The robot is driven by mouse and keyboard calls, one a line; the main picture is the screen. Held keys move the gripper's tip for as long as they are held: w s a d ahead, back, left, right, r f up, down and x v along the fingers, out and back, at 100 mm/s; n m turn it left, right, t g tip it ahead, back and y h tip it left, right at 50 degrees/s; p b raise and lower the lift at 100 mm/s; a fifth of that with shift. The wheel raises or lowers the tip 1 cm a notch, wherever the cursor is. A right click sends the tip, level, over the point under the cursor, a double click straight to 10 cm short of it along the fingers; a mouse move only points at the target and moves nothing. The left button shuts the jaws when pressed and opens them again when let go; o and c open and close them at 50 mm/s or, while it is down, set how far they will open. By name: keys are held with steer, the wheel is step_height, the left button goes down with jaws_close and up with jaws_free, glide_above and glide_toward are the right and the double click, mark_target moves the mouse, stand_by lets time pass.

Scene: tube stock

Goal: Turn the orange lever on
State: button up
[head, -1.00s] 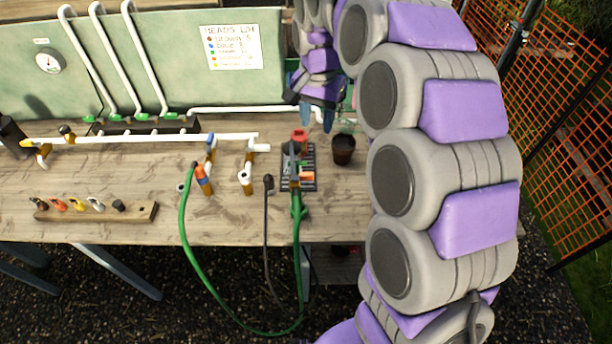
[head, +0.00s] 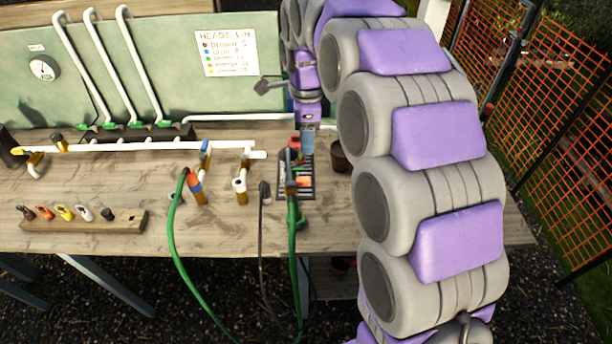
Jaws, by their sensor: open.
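A small orange part (head: 303,182), probably the orange lever, shows on a dark slatted tray (head: 309,192) on the workbench. A grey-blue upright fitting (head: 291,175) with a green hose stands beside it, with a red knob (head: 294,142) behind. My gripper (head: 307,145) points down with blue fingertips just right of the red knob, above the far end of the tray in the picture. It is open and holds nothing I can see. The gap between its fingers is hard to make out, and I cannot tell whether it touches anything.
A dark brown cup (head: 341,157) stands right of the tray, close to my arm. White pipework (head: 130,146) with a blue-and-orange fitting (head: 196,186) is to the left. A wooden rack (head: 85,222) holds several coloured heads. Green (head: 176,250) and black hoses hang over the front edge.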

steer(key=b, duration=0.2)
glide_above(303, 178)
steer(key=f, duration=0.9)
steer(key=shift+s+a, duration=0.2)
steer(key=shift+a, duration=0.1)
steer(key=f, duration=0.2)
steer(key=d+f, duration=0.1)
steer(key=f, duration=0.1)
steer(key=shift+w, duration=0.1)
steer(key=shift+a+f, duration=0.1)
steer(key=shift+a, duration=0.25)
steer(key=shift+c, duration=1.3)
steer(key=shift+d, duration=0.2)
jaws_close()
